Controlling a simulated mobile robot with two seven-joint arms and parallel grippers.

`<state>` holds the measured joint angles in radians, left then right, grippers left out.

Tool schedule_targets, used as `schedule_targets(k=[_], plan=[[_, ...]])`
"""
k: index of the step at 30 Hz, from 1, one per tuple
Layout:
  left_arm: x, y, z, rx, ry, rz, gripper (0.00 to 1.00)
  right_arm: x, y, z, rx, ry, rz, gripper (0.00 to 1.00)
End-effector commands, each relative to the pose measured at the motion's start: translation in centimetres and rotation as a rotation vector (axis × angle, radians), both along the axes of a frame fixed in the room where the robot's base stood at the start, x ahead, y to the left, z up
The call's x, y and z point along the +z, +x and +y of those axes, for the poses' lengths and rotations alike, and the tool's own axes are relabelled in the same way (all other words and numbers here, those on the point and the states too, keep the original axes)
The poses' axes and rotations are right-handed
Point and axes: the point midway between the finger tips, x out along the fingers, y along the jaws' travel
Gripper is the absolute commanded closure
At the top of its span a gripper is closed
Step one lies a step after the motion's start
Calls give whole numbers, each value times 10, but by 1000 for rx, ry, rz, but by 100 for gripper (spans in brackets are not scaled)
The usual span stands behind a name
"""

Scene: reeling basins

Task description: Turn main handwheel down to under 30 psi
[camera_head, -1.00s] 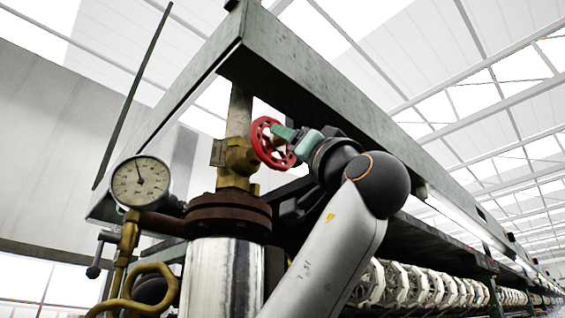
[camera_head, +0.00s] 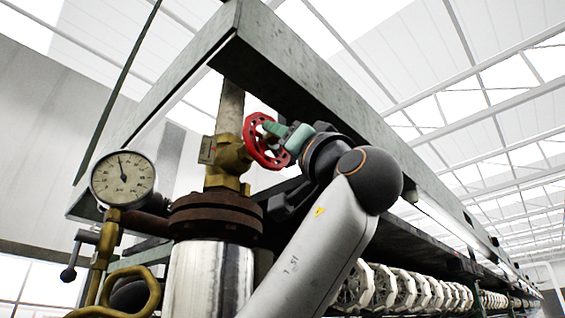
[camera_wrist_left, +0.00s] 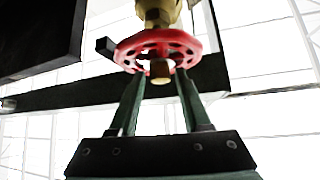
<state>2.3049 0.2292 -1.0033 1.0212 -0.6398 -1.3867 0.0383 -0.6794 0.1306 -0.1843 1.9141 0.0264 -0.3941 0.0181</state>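The red main handwheel (camera_head: 256,146) sits on a brass valve (camera_head: 226,160) on a vertical pipe. In the head view my left gripper (camera_head: 272,130) has its green fingers at the wheel's face. In the left wrist view the fingers (camera_wrist_left: 160,92) stand apart, with their tips at the handwheel (camera_wrist_left: 185,45) on either side of its brass hub nut (camera_wrist_left: 161,72). The tips' exact contact with the wheel is unclear. A round white pressure gauge (camera_head: 123,179) is at the left; its needle points nearly straight up, slightly left. Its numbers are too small to read. My right gripper is not in view.
A heavy grey-green frame beam (camera_head: 310,85) runs just above the wheel and my wrist. A rusty flange (camera_head: 215,217) and a shiny metal cylinder (camera_head: 208,280) are below the valve. White reels (camera_head: 405,290) line the lower right.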

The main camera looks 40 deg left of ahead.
Motion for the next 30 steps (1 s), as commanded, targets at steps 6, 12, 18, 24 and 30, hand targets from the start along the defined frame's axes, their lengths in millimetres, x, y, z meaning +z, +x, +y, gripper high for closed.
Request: schedule_targets(k=[6, 12, 18, 24, 30], plan=[[0, 0, 0, 0, 0, 0, 78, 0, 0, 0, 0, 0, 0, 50], [0, 0, 0, 0, 0, 0, 100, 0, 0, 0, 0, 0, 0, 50], [0, 0, 0, 0, 0, 0, 100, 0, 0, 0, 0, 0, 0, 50], [0, 0, 0, 0, 2, 14, 100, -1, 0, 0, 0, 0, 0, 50], [-1, -1, -1, -5, 8, 89, 100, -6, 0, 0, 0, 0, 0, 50]])
